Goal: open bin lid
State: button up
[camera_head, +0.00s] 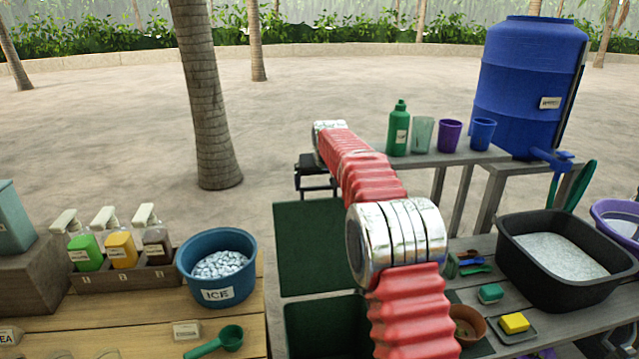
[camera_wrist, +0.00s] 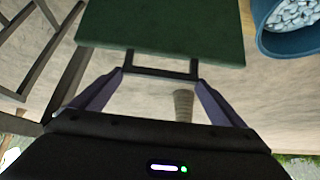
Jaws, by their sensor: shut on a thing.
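The bin lid is a flat dark green panel (camera_head: 308,248), left of my red-sleeved arm; part of it is hidden behind the arm. It also fills the top of the wrist view (camera_wrist: 165,28). A dark bar handle (camera_wrist: 160,70) sticks out from its edge. My gripper (camera_wrist: 160,76) is shut on this handle, with a purple finger at each end of it. In the head view my gripper (camera_head: 316,180) is at the lid's far edge, partly hidden by the arm. I cannot tell how far the lid is tilted.
A second green panel (camera_head: 322,328) lies nearer. A blue ice bucket (camera_head: 217,267) and bottle rack (camera_head: 125,277) stand on the left counter. A black basin (camera_head: 520,265) stands right. Behind are a shelf with cups (camera_head: 449,135) and a blue barrel (camera_head: 525,85).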

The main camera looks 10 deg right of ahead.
jog(key=shift+a, duration=0.1)
jog(key=o, duration=1.2)
jog(key=shift+r, duration=0.1)
jog(key=v, duration=1.3)
jog(key=shift+s+r, duration=0.25)
jog(key=shift+s, duration=0.05)
